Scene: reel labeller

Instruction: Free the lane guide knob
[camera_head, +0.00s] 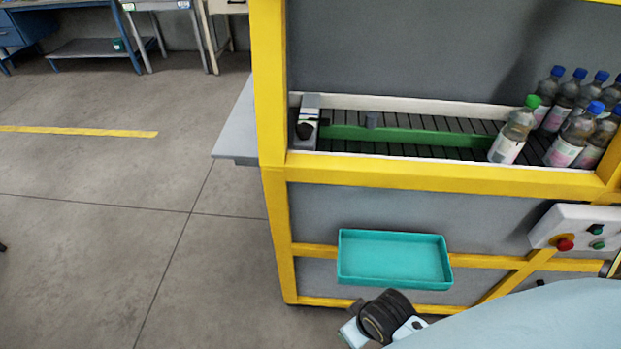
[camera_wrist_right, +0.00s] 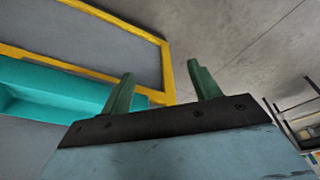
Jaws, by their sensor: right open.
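The lane guide is a long green rail (camera_head: 420,136) lying along the roller lane in the head view. A black round knob (camera_head: 305,130) sits on a light grey block at the lane's left end. My left gripper is not in view.
Several bottles stand at the lane's right end; a green-capped one (camera_head: 514,132) is nearest the rail. A teal tray (camera_head: 395,282) hangs on the yellow frame (camera_head: 440,176). A control panel (camera_head: 575,226) with a red button is at right. Open floor lies left.

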